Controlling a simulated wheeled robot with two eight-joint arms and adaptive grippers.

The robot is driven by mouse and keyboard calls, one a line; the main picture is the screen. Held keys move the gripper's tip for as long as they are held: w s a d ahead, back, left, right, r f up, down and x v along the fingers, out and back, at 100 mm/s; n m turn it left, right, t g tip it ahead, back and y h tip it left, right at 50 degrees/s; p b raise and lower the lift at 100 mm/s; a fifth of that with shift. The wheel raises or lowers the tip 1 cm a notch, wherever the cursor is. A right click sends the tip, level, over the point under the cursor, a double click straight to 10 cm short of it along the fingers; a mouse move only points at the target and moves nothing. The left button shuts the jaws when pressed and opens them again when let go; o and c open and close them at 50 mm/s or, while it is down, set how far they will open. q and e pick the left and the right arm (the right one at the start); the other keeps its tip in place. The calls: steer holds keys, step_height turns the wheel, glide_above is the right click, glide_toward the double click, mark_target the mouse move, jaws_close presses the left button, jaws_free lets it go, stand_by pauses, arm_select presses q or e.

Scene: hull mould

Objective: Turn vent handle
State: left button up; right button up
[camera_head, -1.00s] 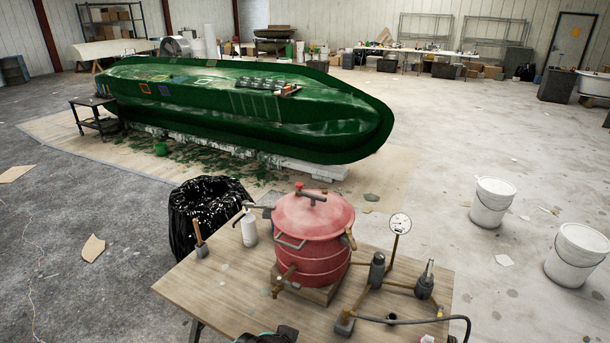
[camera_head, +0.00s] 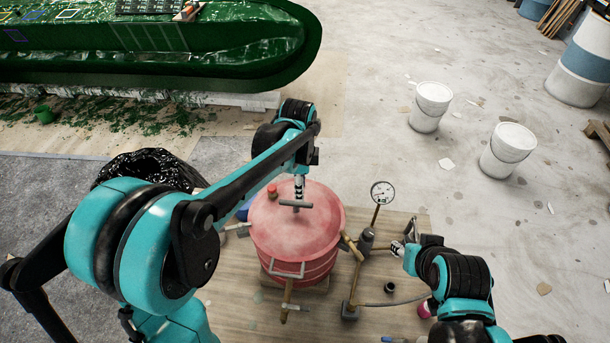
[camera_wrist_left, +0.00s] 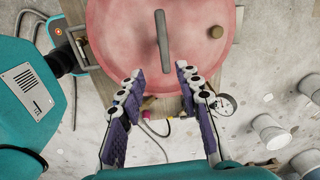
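The red pressure pot (camera_head: 285,235) stands on the wooden table. On its domed lid is a grey T-shaped bar handle (camera_head: 296,204), with a small red knob (camera_head: 272,190) beside it. The wrist view shows the bar (camera_wrist_left: 162,42) and a brownish knob (camera_wrist_left: 215,32) on the lid. Which fitting is the vent handle is not certain. My left gripper (camera_head: 299,188) is over the lid near the bar. Its fingers (camera_wrist_left: 165,72) are apart, with nothing between them; the bar lies beyond the tips. My right gripper (camera_head: 402,246) is near the gauge pipework; its fingers are unclear.
A pressure gauge (camera_head: 383,191) stands on pipework right of the pot. Brass side fittings (camera_head: 287,297) stick out from the pot. White buckets (camera_head: 507,150) stand on the floor at right. A black bag bin (camera_head: 150,167) is at left, with the green hull (camera_head: 230,45) behind.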

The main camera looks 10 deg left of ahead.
mark_target(302, 203)
arm_select(q)
steer(key=shift+w+d+m, duration=0.25)
steer(key=shift+w+m, duration=0.15)
steer(key=shift+w, duration=0.1)
steer(key=shift+w+f, duration=0.15)
steer(key=shift+f, duration=0.2)
step_height(302, 203, down, 7)
steer(key=shift+f+b, duration=0.1)
steer(key=shift+b, duration=0.55)
steer(key=shift+c, duration=0.2)
jaws_close()
